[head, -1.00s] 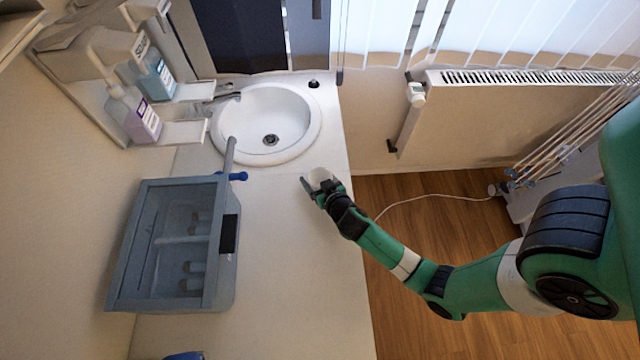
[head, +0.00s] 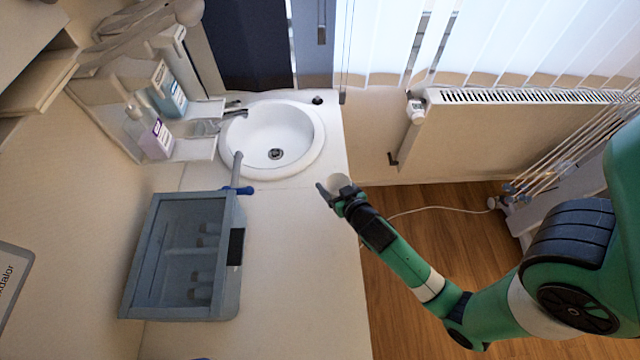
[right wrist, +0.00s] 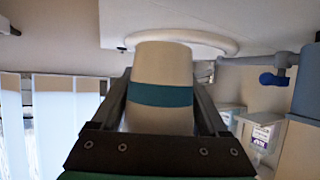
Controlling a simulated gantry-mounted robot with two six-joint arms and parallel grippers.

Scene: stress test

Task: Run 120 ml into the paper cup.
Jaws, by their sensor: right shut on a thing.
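The paper cup (right wrist: 160,90) is white to beige with a teal band. In the right wrist view it stands between the fingers of my right gripper (right wrist: 165,105), which is shut on it. In the head view the cup (head: 338,182) and my right gripper (head: 336,193) are near the counter's right edge, below and right of the sink. The grey-blue dispenser box (head: 185,255) has a grey spout (head: 237,168) with a blue tap handle (head: 241,190). Cup and spout are well apart. The cup's inside cannot be made out. My left gripper is not in view.
The round white sink (head: 300,150) lies beyond the dispenser. Soap bottles (head: 155,140) hang on the wall holder at upper left. The counter (head: 290,260) between dispenser and right edge is clear. A radiator (head: 500,130) is on the wall to the right.

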